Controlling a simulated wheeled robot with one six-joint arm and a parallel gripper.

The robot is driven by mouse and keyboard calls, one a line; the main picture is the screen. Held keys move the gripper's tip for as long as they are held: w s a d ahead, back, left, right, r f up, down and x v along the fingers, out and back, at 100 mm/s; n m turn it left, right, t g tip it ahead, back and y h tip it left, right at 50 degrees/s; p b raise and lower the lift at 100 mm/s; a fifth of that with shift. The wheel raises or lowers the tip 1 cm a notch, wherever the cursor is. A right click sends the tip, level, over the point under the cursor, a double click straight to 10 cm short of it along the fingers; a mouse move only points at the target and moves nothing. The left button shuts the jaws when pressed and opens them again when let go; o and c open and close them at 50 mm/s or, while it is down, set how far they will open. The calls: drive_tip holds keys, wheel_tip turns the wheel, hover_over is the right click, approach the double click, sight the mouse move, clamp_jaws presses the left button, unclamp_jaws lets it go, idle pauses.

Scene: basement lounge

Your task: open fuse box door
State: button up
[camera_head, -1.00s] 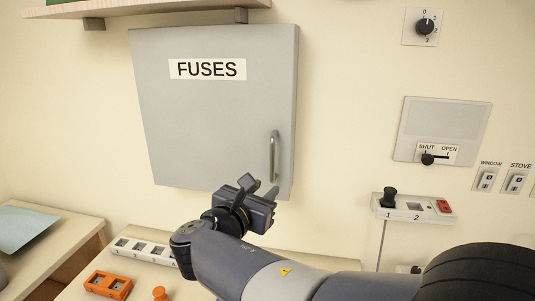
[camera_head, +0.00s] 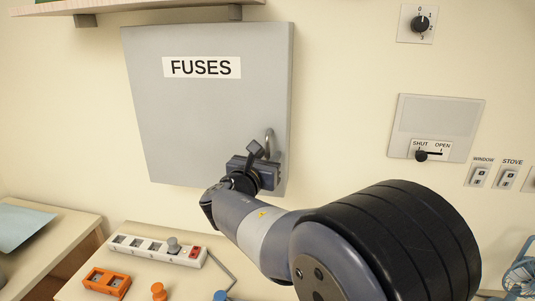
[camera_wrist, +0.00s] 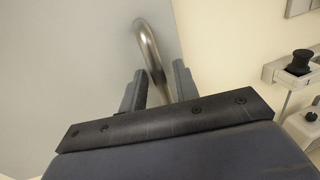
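The grey fuse box door (camera_head: 205,115), labelled FUSES, is shut on the wall in the head view. Its curved metal handle (camera_head: 269,138) is near the door's lower right edge. My gripper (camera_head: 266,153) is at the lower part of the handle and hides some of it. In the wrist view, the handle (camera_wrist: 149,47) runs down between the two fingers of my gripper (camera_wrist: 159,78). The fingers are apart, one on each side of the bar, with gaps seen. The handle's lower end is hidden behind the gripper's body.
A shelf (camera_head: 150,7) is above the fuse box. A switch panel with a slider (camera_head: 434,128) and a dial (camera_head: 417,24) are on the wall to the right.

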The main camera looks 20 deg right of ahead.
drive_tip(key=shift+w+d, duration=0.15)
drive_tip(key=shift+w, duration=0.05)
drive_tip(key=shift+c, duration=0.5)
clamp_jaws()
